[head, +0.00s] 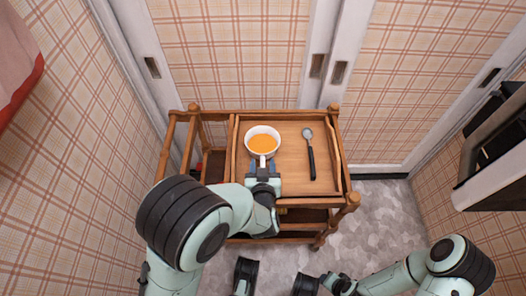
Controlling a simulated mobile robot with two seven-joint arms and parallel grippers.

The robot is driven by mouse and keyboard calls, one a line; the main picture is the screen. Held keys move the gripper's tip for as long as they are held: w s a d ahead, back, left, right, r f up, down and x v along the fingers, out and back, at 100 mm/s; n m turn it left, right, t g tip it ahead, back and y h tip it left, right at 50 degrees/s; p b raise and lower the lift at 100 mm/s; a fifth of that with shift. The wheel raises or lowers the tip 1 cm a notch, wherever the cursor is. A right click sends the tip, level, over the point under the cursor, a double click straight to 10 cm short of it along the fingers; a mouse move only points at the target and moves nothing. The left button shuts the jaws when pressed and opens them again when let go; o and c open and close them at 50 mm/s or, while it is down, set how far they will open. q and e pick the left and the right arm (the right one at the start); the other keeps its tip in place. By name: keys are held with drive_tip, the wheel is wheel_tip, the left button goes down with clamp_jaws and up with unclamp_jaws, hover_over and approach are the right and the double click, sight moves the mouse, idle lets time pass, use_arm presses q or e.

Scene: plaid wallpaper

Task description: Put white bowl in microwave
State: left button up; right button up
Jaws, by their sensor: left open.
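The white bowl (274,135) holds orange liquid and stands upright on the wooden tray on the cart. My left gripper (262,166) is at the near side of the bowl, over the tray. Its jaws are open around a small white part at the bowl's near edge; whether they touch it I cannot tell. A black and white appliance (490,150) at the right edge looks like the microwave; it is cut off by the frame and its inside is hard to make out.
The wooden cart (345,200) has a raised tray (288,182) and lower shelves. A spoon with a black handle (311,160) lies on the tray right of the bowl. Plaid walls and white door frames close in behind. Grey floor (385,215) is clear between cart and appliance.

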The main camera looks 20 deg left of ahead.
use_arm(q)
drive_tip(key=shift+w, duration=0.3)
clamp_jaws()
drive_tip(key=shift+r, duration=0.1)
